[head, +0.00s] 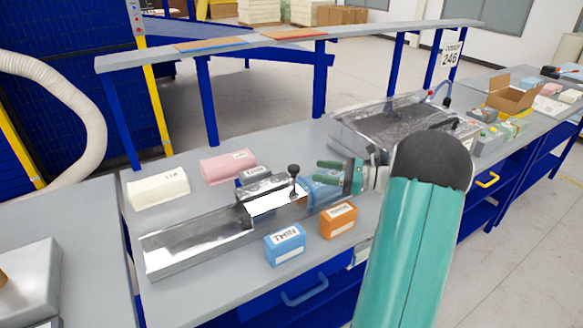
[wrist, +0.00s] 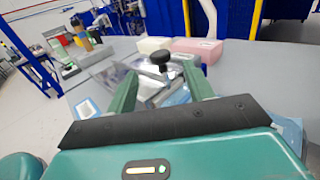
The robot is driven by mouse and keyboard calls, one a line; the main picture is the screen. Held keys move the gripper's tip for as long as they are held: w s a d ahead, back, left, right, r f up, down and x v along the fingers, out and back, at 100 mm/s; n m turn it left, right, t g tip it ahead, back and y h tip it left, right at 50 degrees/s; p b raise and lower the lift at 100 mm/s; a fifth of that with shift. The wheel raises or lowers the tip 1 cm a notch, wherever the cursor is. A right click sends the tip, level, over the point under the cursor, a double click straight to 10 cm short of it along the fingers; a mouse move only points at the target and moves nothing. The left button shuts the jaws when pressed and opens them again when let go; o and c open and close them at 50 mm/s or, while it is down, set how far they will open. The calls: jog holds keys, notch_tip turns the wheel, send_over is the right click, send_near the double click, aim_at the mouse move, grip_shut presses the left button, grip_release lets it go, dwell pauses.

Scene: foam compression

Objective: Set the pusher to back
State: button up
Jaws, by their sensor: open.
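The pusher's black knob (head: 294,169) stands upright on a metal fixture with a long open channel (head: 195,240) on the bench. In the wrist view the knob (wrist: 162,57) shows near the fingertips, between the two teal fingers in the picture. My gripper (head: 318,175) is open and empty, just right of the knob in the head view, and looks apart from it. The wrist view also shows my gripper (wrist: 160,72) with its fingers spread. The lower part of the pusher is partly hidden, and I cannot read any position marking.
A blue THIN block (head: 285,244) and an orange block (head: 338,220) sit in front of the fixture. A cream block (head: 157,188) and a pink block (head: 228,166) lie behind it. A clear-covered box (head: 390,122) stands behind my arm. A raised shelf (head: 265,44) spans the back.

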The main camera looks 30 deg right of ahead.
aim_at(293, 167)
jog(key=x, duration=0.8)
jog(key=shift+w+a, duration=0.25)
jog(key=shift+a, duration=0.1)
grip_shut()
jog(key=shift+a, duration=0.1)
